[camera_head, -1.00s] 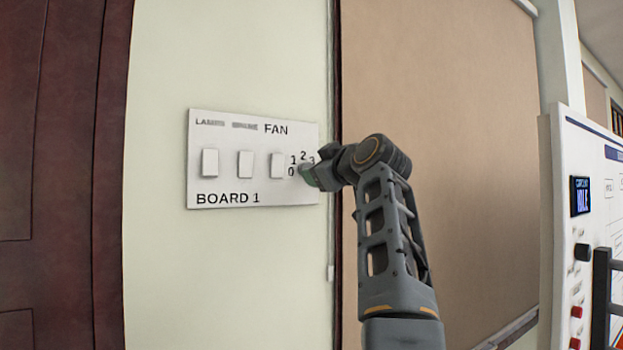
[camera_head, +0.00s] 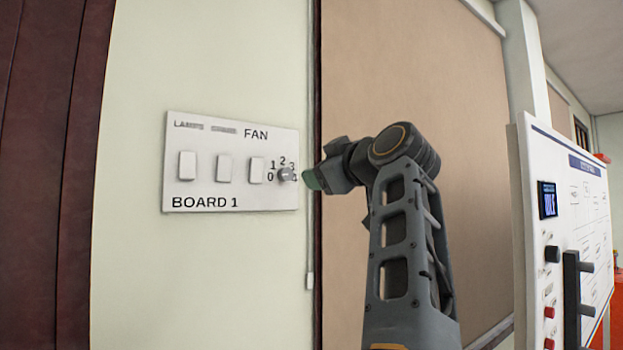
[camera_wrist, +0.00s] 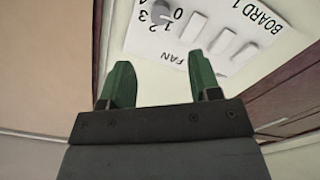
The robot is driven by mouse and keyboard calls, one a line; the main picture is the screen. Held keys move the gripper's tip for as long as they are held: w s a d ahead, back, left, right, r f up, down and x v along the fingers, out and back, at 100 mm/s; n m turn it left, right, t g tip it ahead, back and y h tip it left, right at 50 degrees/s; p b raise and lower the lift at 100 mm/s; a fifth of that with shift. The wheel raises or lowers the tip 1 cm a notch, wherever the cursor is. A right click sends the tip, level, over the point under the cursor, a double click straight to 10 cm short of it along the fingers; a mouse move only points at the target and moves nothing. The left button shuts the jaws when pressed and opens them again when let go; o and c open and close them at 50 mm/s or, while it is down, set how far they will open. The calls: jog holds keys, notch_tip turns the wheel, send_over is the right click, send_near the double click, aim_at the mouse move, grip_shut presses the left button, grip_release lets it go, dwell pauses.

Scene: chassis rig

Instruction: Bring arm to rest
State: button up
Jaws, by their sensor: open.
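My gripper (camera_head: 312,181) is in front of the wall, just right of the fan knob (camera_head: 286,174) in the head view, with nothing held. In the wrist view my gripper (camera_wrist: 160,82) shows two green fingers spread apart with an empty gap. The white switch board (camera_head: 230,203) marked BOARD 1 and FAN is on the wall, with three white rocker switches and the grey knob among the numbers 0 to 4. The board also shows upside down in the wrist view (camera_wrist: 268,22), beyond the fingers, with the knob (camera_wrist: 161,14) near the top.
A brown pinboard (camera_head: 430,80) covers the wall behind my arm. A white control panel (camera_head: 560,200) with a small display, knobs and a black handle (camera_head: 573,300) stands at the right. A dark red door (camera_head: 50,150) is at the left.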

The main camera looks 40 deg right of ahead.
dwell(0.3)
jog(key=w+d+f+m+g+h, duration=0.1)
jog(key=w+d+f+m+g, duration=0.1)
jog(key=d+f+m, duration=0.4)
jog(key=w+d+f+m+g+h, duration=0.1)
jog(key=d+f+m+g, duration=0.15)
jog(key=f, duration=0.45)
jog(key=w+a+f+m+g+y+p, duration=0.1)
jog(key=a+f+m+g, duration=0.15)
jog(key=f, duration=0.65)
jog(key=w+a+f+m+g+y, duration=0.1)
jog(key=w+a+f+g, duration=0.15)
jog(key=f, duration=0.55)
jog(key=s+a+f+n+g+y+p, duration=0.1)
jog(key=s+a+f, duration=0.4)
jog(key=a+f, duration=0.6)
jog(key=s+a+f+n+g+y+p, duration=0.1)
jog(key=s+a+f+n+g+p, duration=0.1)
jog(key=s+a+f+n, duration=0.4)
jog(key=shift+a+f+g+y, duration=0.3)
jog(key=shift+a+f+g, duration=0.55)
jog(key=shift+a+f, duration=2.7)
jog(key=shift+s+a+r, duration=0.1)
jog(key=shift+a+r, duration=0.7)
jog(key=shift+c, duration=0.3)
